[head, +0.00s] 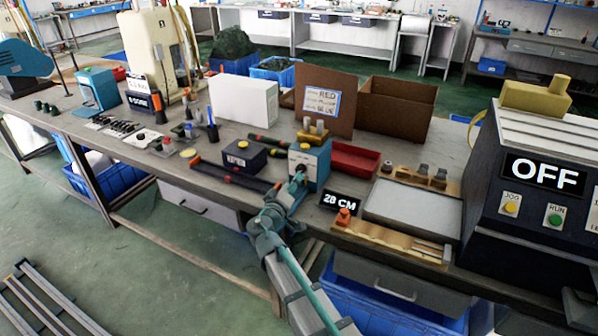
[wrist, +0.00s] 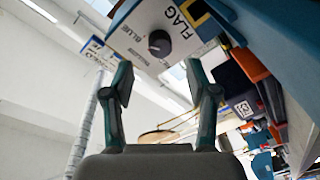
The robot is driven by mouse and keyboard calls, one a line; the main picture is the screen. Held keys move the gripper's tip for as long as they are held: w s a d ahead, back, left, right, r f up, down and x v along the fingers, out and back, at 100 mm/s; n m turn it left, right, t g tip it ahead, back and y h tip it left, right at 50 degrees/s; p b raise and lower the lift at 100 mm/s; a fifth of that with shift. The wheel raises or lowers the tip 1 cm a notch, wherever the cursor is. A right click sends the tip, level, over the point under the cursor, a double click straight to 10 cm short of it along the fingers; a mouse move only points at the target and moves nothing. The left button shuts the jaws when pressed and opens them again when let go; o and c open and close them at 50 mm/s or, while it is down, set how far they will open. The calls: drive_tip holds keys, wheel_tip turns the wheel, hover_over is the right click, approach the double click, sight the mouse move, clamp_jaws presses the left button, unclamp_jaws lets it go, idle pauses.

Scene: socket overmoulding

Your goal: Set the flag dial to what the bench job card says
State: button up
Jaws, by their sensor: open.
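The flag dial is a dark round knob (wrist: 160,43) on the white face of a box, with FLAG printed beside it and BLUE among smaller markings. Its pointer setting is too small to tell. In the head view the box is teal with a white front (head: 322,165), at the bench's front edge. My gripper (wrist: 158,78) is open and empty, its fingertips just short of the knob and to either side of it.
A dark blue box (head: 243,155) and dark bars stand left of the dial box. A red bin (head: 353,160) is close behind right. A 28 CM sign (head: 340,201) and a wooden fixture (head: 390,240) lie right. A machine showing OFF (head: 543,174) stands far right.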

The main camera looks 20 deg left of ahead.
sight(300, 170)
drive_tip(key=w+p, duration=0.1)
drive_tip(key=w, duration=0.5)
clamp_jaws()
idle(0.3)
